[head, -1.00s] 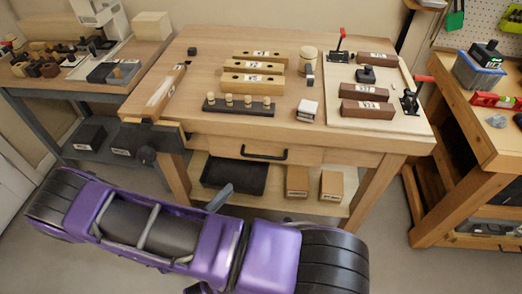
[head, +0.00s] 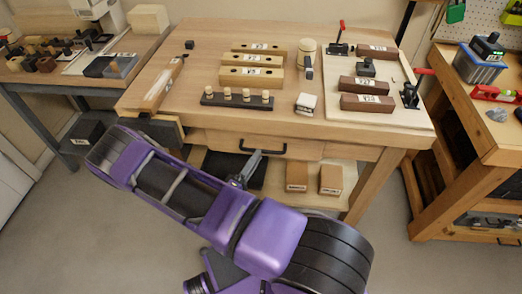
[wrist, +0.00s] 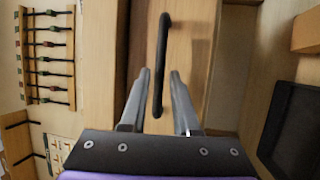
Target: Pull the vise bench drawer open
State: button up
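The vise bench drawer (head: 225,143) is a wooden front under the bench top, and it looks shut. Its black bar handle (head: 272,153) runs sideways in the head view. My gripper (head: 256,157) is at the left part of this handle, reaching up from below. In the wrist view my gripper (wrist: 160,72) is open, with one finger on each side of the handle (wrist: 163,40). Gaps show between the fingers and the bar, so they are not closed on it.
The bench top (head: 210,60) holds wooden blocks, a peg strip (head: 237,99) and a pale board with clamps (head: 400,117). A black tray (head: 222,168) and two boxes (head: 331,180) sit on the shelf below. Another bench (head: 470,130) stands at right.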

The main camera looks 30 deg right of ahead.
jog(key=shift+x, duration=1.9)
grip_shut()
